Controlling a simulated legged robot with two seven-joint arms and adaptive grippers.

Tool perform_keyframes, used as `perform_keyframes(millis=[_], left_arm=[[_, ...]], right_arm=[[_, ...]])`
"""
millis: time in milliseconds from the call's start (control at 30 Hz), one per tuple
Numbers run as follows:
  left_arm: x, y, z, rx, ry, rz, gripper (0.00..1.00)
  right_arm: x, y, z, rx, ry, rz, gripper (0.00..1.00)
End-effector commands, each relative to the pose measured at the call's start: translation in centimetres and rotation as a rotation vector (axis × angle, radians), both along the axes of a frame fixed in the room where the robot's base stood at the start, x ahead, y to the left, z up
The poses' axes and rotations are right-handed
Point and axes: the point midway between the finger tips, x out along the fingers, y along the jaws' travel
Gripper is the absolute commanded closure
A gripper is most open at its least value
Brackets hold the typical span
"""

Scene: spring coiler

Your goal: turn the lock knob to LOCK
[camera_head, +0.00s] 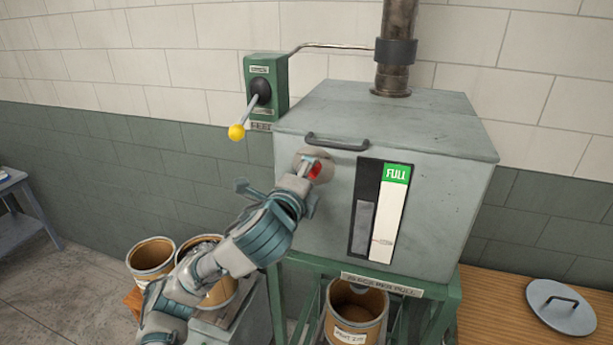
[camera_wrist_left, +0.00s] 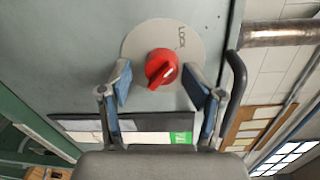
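The red lock knob (camera_head: 315,171) sits on a round grey plate (camera_head: 304,160) on the front of the grey metal box. In the left wrist view the knob (camera_wrist_left: 161,67) shows a white mark at its lower right, and the word LOCK (camera_wrist_left: 181,38) is on the plate at the upper right. The white mark does not point at the word. My left gripper (camera_head: 298,185) is in front of the knob and partly covers it. In the left wrist view its fingers are spread open on either side of the knob, with gaps visible. My right gripper is in neither view.
A black handle (camera_head: 337,145) is above the knob. A FULL gauge (camera_head: 381,210) is to its right. A green switch box (camera_head: 266,90) with a yellow-tipped lever (camera_head: 237,131) is at upper left. Drums (camera_head: 150,258) stand below left, and another (camera_head: 354,315) is under the box.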

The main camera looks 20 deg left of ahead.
Motion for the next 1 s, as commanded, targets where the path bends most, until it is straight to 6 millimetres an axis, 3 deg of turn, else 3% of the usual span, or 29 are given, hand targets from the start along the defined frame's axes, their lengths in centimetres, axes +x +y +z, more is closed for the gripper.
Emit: perform_keyframes(millis=[167, 400, 600, 1000], left_arm=[[-1.8, 0.0, 0.2, 0.0, -0.003, -0.002, 0.38], [-7.2, 0.2, 0.6, 0.001, -0.006, -0.002, 0.38], [-10.6, 0.3, 0.7, 0.0, -0.003, -0.002, 0.38], [-11.8, 0.4, 0.7, -0.001, 0.0, 0.0, 0.38]], right_arm=[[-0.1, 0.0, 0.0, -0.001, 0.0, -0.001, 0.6], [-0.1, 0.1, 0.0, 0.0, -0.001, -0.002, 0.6], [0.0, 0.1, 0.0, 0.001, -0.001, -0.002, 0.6], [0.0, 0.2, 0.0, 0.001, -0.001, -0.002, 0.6]])
